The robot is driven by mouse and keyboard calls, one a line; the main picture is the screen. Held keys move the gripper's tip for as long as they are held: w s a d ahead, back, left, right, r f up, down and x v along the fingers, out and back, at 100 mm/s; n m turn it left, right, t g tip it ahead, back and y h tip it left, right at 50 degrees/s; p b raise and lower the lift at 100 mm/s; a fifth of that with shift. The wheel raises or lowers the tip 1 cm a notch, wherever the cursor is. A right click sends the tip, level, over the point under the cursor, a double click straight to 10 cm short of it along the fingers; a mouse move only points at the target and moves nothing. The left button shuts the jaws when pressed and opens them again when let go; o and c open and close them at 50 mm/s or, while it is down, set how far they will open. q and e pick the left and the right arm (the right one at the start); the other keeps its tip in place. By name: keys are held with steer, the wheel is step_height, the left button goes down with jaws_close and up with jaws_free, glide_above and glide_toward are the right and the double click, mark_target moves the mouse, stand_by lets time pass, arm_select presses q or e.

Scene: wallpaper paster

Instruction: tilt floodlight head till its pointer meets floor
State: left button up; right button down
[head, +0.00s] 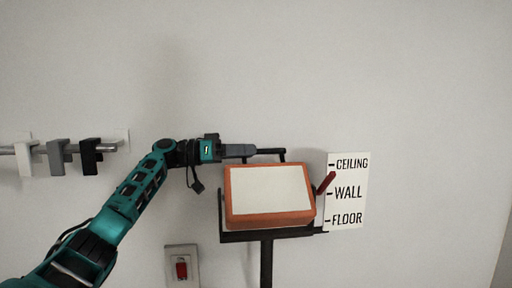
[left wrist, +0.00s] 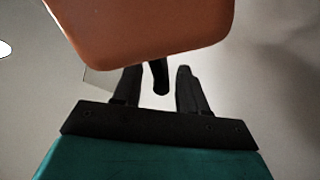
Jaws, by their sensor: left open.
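The floodlight head (head: 268,190) is an orange box with a pale front panel, tilted upward on a black stand. Its red pointer (head: 326,183) slants up to the right beside the white label board (head: 347,205). The tip is between the CEILING and WALL marks, nearer CEILING, well above FLOOR. A black handle bar (head: 268,152) runs along the head's top edge. The orange housing (left wrist: 150,30) fills the top.
A wall rail (head: 45,148) with white, grey and black hooks is at the left. A wall switch with a red rocker (head: 182,270) is below my left arm. The black stand post (head: 266,263) stands under the head. The wall above and to the right is bare.

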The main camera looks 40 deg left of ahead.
arm_select(q)
steer(key=shift+p+x, duration=0.3)
steer(key=shift+x, duration=1.2)
steer(key=shift+c, duration=0.4)
jaws_close()
